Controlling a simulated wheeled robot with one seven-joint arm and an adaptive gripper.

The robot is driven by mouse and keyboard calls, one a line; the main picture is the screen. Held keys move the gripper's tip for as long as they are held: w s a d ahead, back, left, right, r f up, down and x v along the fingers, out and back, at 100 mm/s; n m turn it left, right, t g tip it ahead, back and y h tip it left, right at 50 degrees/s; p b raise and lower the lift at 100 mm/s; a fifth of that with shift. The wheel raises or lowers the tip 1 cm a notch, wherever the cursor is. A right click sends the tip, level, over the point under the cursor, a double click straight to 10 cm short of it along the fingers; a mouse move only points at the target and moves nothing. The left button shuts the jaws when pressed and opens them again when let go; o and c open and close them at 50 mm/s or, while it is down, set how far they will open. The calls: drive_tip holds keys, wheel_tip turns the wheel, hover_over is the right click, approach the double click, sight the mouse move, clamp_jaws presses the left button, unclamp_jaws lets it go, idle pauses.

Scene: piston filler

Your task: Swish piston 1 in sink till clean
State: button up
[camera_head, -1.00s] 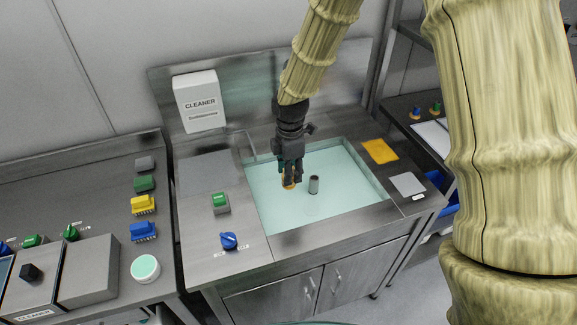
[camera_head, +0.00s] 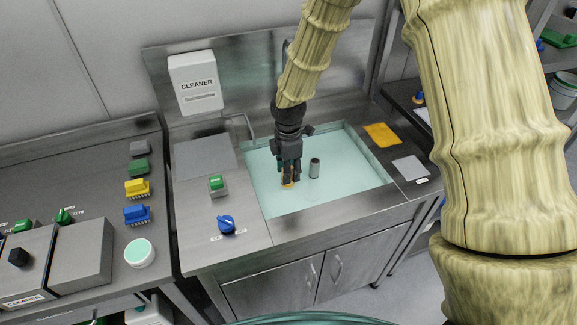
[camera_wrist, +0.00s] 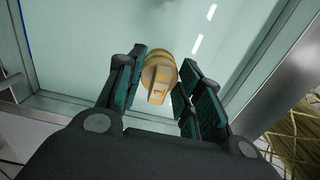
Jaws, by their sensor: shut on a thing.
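The sink (camera_head: 356,205) is a steel basin with pale green-blue liquid in it. My gripper (camera_head: 290,180) points down into the sink, left of its middle. It is shut on piston 1 (camera_head: 287,184), an orange-yellow round part. In the wrist view my gripper (camera_wrist: 160,92) has its fingers on both sides of the piston (camera_wrist: 158,74), which shows a yellow tab marked "1" on top. The piston's lower part is hidden by the liquid and the fingers.
A green switch (camera_head: 217,185) and a blue knob (camera_head: 226,224) sit on the counter left of the sink. An orange cloth (camera_head: 382,134) and a grey pad (camera_head: 410,169) lie right of it. A CLEANER box (camera_head: 196,84) hangs behind. The sink's right side is free.

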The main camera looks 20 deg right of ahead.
wheel_tip(320, 180, down, 7)
drive_tip(key=b, duration=0.2)
drive_tip(key=shift+f, duration=0.2)
idle(0.4)
drive_tip(key=shift+s, duration=0.1)
idle(0.6)
drive_tip(key=shift+s, duration=0.4)
drive_tip(key=shift+w, duration=0.15)
drive_tip(key=shift+w+p, duration=0.4)
drive_tip(key=shift+w, duration=0.65)
drive_tip(key=shift+s, duration=0.2)
drive_tip(key=shift+s, duration=1)
drive_tip(key=shift+w+p, duration=0.2)
drive_tip(key=shift+p, duration=0.15)
drive_tip(key=shift+w, duration=1)
